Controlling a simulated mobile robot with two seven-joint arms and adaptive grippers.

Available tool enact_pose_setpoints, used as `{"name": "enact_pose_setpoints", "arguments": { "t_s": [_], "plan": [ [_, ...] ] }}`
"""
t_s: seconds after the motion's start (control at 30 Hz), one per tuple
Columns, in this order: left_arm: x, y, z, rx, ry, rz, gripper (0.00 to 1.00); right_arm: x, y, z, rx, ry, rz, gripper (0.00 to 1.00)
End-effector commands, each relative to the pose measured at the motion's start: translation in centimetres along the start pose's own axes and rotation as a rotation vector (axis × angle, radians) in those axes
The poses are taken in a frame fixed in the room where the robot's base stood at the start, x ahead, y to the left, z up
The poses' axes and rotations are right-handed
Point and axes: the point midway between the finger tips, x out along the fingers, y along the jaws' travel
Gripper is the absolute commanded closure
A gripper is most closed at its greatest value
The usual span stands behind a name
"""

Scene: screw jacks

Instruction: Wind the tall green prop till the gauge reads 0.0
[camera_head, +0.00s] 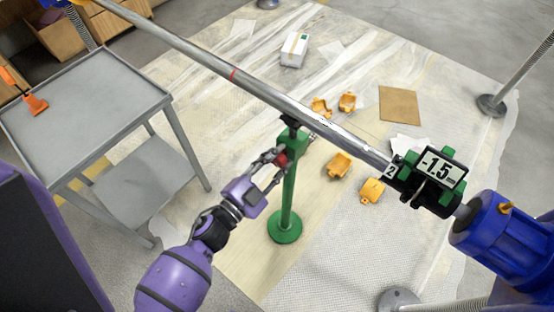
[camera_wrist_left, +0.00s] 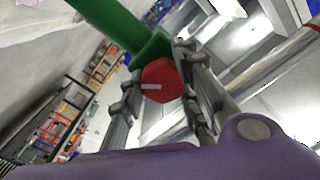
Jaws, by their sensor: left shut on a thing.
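The tall green prop (camera_head: 289,195) stands upright on a round green foot, its head under a long metal bar (camera_head: 325,122). A red knob (camera_wrist_left: 162,80) with a white mark sits on the prop's side. My left gripper (camera_head: 279,162) is shut on this knob, one finger on each side of it in the left wrist view. The gauge (camera_head: 441,168) is clamped on the bar at the right and reads -1.5. A small tag with "2" is beside it. My right gripper is not in view.
A grey trolley (camera_head: 85,95) stands at the left with an orange tool (camera_head: 35,104) on it. Several orange-yellow pieces (camera_head: 338,165), a white box (camera_head: 294,50) and a brown sheet (camera_head: 399,105) lie on the floor covering. A blue cylinder (camera_head: 505,232) is at the bar's right end.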

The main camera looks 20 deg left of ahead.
Motion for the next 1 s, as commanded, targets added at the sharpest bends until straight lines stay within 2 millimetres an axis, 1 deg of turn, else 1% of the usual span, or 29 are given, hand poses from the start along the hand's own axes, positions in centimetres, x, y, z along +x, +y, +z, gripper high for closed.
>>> {"name": "enact_pose_setpoints", "arguments": {
  "t_s": [0.03,0.3,0.5,0.7,1.0],
  "plan": [
    [-0.15,0.78,0.14,0.041,-0.001,0.012,0.97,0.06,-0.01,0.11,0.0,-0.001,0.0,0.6],
    [-0.21,0.83,0.42,0.267,-0.002,0.013,0.97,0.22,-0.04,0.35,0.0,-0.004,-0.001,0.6],
    [-0.25,0.85,0.59,0.389,-0.004,0.014,0.97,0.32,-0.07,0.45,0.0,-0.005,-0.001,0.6],
    [-0.28,0.84,0.68,0.462,-0.005,0.015,0.97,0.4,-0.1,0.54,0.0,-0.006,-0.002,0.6],
    [-0.31,0.83,0.73,0.496,-0.006,0.016,0.97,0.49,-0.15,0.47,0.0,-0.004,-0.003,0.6]
  ]
}}
